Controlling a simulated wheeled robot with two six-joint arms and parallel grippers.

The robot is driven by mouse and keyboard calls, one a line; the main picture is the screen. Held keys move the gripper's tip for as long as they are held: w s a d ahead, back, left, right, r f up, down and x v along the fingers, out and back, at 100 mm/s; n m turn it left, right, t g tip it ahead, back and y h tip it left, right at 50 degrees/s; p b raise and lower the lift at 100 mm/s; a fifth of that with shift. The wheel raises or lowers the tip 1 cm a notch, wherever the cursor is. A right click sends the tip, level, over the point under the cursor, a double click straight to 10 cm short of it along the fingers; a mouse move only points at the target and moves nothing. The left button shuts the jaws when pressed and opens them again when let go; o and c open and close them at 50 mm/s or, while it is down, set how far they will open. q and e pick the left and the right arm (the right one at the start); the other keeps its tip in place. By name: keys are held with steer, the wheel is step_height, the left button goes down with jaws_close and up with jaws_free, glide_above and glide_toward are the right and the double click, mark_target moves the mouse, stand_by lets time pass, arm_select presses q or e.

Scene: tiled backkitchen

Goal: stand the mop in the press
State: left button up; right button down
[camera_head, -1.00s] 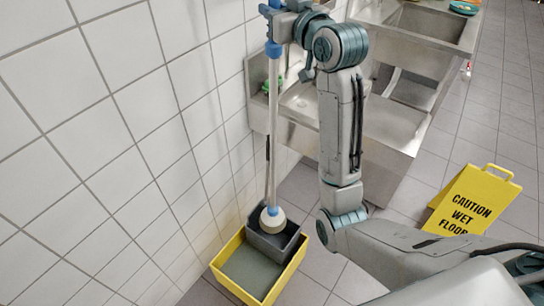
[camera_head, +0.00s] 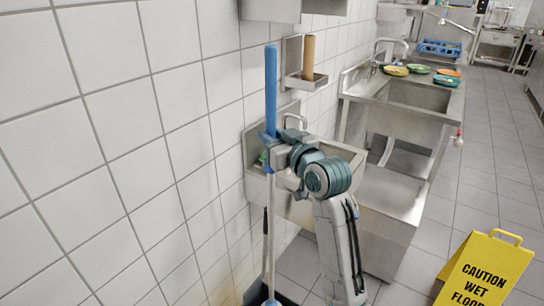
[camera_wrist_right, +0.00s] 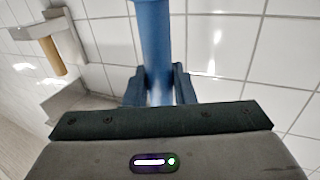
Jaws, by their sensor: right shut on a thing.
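The mop (camera_head: 271,90) stands upright beside the tiled wall, its blue grip pointing up and its paler shaft running down to the bottom edge of the head view. My right gripper (camera_head: 272,150) is shut around the handle just below the blue grip. In the right wrist view the blue handle (camera_wrist_right: 154,45) passes between the two fingers (camera_wrist_right: 159,90). Dark grey parts, apparently the press (camera_head: 262,292), show beside the shaft at the bottom edge. The mop head and most of the bucket are out of frame. My left gripper is not in view.
A small steel hand basin (camera_head: 300,208) is on the wall close behind my gripper. A steel sink unit (camera_head: 415,97) stands farther back. A yellow wet-floor sign (camera_head: 487,270) stands at the right. The tiled floor between is clear.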

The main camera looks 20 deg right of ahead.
step_height(320, 180, down, 5)
steer(key=shift+f, duration=0.4)
steer(key=c, duration=1.2)
jaws_free()
steer(key=shift+s+f, duration=0.1)
steer(key=shift+p, duration=0.3)
steer(key=b+v, duration=0.2)
steer(key=v, duration=1)
